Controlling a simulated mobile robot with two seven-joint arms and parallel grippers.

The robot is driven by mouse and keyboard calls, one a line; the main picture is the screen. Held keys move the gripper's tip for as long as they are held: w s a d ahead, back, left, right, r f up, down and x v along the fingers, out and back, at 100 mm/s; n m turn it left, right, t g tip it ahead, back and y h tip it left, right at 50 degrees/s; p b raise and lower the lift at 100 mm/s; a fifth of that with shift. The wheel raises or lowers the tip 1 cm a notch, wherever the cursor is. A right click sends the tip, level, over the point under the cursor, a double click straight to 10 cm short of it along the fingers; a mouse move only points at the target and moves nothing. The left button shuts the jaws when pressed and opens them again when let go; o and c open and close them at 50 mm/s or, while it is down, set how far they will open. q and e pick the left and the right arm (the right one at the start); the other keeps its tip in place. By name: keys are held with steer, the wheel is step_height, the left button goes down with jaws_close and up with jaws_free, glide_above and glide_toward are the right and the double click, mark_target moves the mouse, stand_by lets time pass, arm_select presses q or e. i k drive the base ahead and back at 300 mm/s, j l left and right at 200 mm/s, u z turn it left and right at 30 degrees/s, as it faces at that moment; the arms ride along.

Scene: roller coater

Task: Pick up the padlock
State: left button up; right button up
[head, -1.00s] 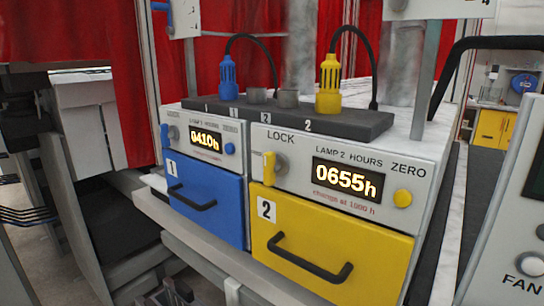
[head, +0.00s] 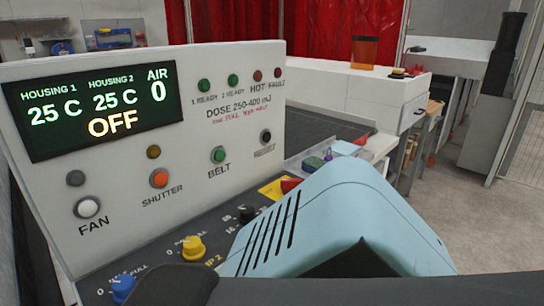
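I cannot make out a padlock for certain in the head view. A small red object (head: 290,185) sits beside a yellow piece (head: 271,190) at the right end of the control console. Both are partly hidden, and I cannot tell what the red one is. A pale blue part close to the camera covers the lower middle and the console's right end. Neither my left nor my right gripper is in view.
The control panel (head: 130,185) with display, lamps and buttons stands at left. Blue (head: 122,288) and yellow (head: 190,247) knobs sit on its lower ledge. Small items (head: 313,164) lie behind the pale blue part. A white bench (head: 350,90) stands behind; floor (head: 470,200) shows at right.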

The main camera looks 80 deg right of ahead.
mark_target(329, 158)
steer(key=k+z, duration=0.1)
steer(key=z, duration=0.8)
steer(key=k+l+z, duration=0.1)
steer(key=z, duration=0.75)
steer(key=j+z, duration=0.15)
steer(key=z, duration=0.25)
steer(key=i+j+z, duration=0.1)
steer(key=z, duration=0.3)
steer(key=j+z, duration=0.1)
steer(key=z, duration=1.3)
steer(key=i, duration=3.4)
